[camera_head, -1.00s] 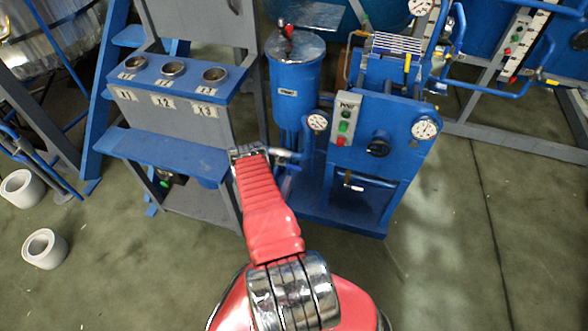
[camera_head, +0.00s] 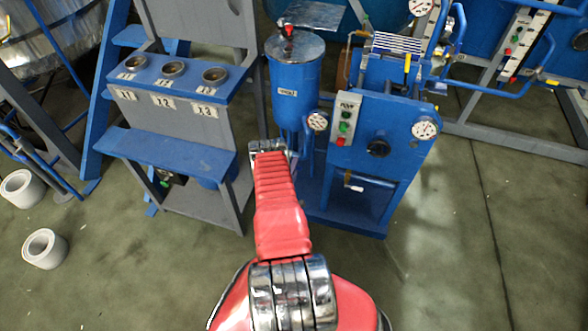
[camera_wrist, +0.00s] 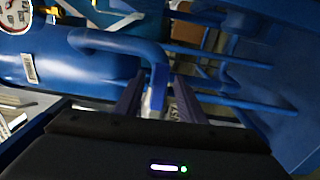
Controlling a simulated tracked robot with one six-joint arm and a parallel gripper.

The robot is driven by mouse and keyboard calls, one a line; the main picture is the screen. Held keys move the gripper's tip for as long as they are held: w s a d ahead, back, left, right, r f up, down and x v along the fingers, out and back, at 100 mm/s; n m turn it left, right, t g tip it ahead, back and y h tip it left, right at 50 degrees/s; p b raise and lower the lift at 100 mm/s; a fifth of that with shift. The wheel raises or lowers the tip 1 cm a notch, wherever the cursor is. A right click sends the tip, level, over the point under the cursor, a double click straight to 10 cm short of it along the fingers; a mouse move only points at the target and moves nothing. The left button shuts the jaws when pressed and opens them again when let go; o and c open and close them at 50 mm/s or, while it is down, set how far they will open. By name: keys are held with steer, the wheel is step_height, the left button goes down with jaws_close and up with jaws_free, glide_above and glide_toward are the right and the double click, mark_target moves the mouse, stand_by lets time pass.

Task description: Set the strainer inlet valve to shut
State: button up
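The blue strainer vessel (camera_head: 296,88), an upright cylinder with a metal lid, stands behind my arm in the head view. A blue cylinder with a white label, probably the same vessel, lies across the left of the wrist view (camera_wrist: 70,70). A curved blue pipe (camera_wrist: 115,40) runs from it toward my gripper. My gripper (camera_wrist: 158,92) has two dark fingers, open with a gap. A narrow blue piece (camera_wrist: 159,76), perhaps the valve lever, shows between or just beyond the fingertips, with a pale part below it. I cannot tell contact or valve position. My arm hides the gripper in the head view.
A blue skid with a button box (camera_head: 346,118), a black knob (camera_head: 378,149) and a gauge (camera_head: 425,130) stands right of the vessel. A grey-blue rack (camera_head: 180,125) with three cups is at left. Open floor (camera_head: 450,240) lies at right.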

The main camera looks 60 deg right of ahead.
jaws_close()
stand_by(0.3)
